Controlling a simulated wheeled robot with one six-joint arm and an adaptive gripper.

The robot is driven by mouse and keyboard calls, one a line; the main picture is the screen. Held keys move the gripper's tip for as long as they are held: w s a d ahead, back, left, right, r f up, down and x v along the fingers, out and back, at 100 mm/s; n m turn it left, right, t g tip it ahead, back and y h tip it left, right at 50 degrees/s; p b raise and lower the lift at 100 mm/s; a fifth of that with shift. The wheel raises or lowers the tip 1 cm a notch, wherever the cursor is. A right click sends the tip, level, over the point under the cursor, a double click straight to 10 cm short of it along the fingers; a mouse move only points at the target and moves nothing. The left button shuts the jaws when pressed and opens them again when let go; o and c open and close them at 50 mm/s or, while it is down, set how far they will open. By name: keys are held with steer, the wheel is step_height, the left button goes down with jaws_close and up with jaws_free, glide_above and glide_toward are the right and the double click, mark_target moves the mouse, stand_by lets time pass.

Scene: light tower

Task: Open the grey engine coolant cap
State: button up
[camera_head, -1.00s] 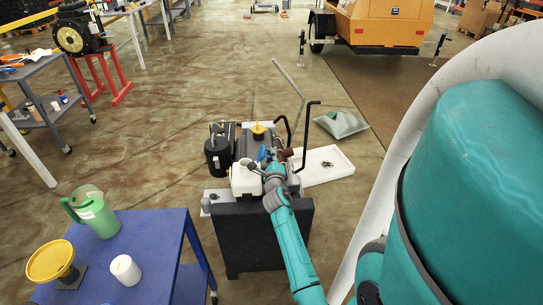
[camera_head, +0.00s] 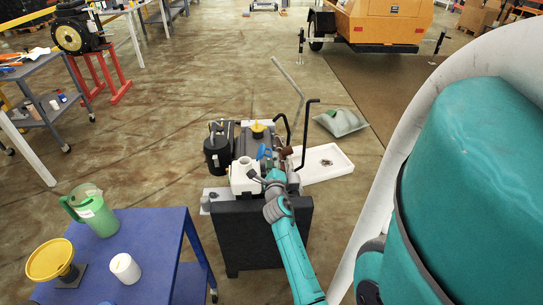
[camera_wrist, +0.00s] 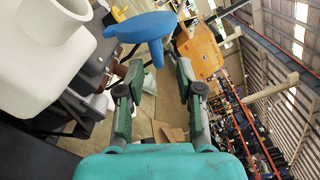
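The white coolant tank (camera_head: 243,183) stands at the front of the engine block (camera_head: 258,143), with its round white neck (camera_head: 245,162) on top. I cannot make out a grey cap for certain in either view. My gripper (camera_wrist: 157,75) is open, with nothing between its fingers. In the head view my gripper (camera_head: 266,177) is just right of the tank. A blue handle-like part (camera_wrist: 138,27) lies beyond the fingertips; it also shows in the head view (camera_head: 264,152).
A yellow cap (camera_head: 258,127) and a black canister (camera_head: 217,152) sit on the engine. The blue table (camera_head: 155,245) at left bears a green jug (camera_head: 95,212), a yellow funnel (camera_head: 50,260) and a white cup (camera_head: 125,268).

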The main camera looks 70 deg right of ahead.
steer(key=v, duration=0.7)
steer(key=shift+a, duration=0.2)
steer(key=shift+s+r, duration=0.1)
steer(key=a+f+n+t+y, duration=0.25)
steer(key=a+n, duration=0.35)
steer(key=a, duration=0.4)
steer(key=s+a+f+n+t+y, duration=0.1)
steer(key=a+n+t+y, duration=0.15)
steer(key=a+n, duration=0.65)
steer(key=a+f+n+t+y, duration=0.2)
steer(key=a+n+y, duration=0.2)
steer(key=a, duration=0.8)
steer(key=s+a+r+n+y, duration=0.3)
steer(key=s+a+r+n, duration=0.1)
steer(key=s+a+n, duration=0.3)
steer(key=s+a+r+n+y, duration=0.4)
steer(key=s+a+n, duration=0.4)
steer(key=n, duration=0.3)
steer(key=shift+s+a+r+n+t+y, duration=0.3)
steer(key=shift+s+a+r+t, duration=0.1)
steer(key=shift+r, duration=0.15)
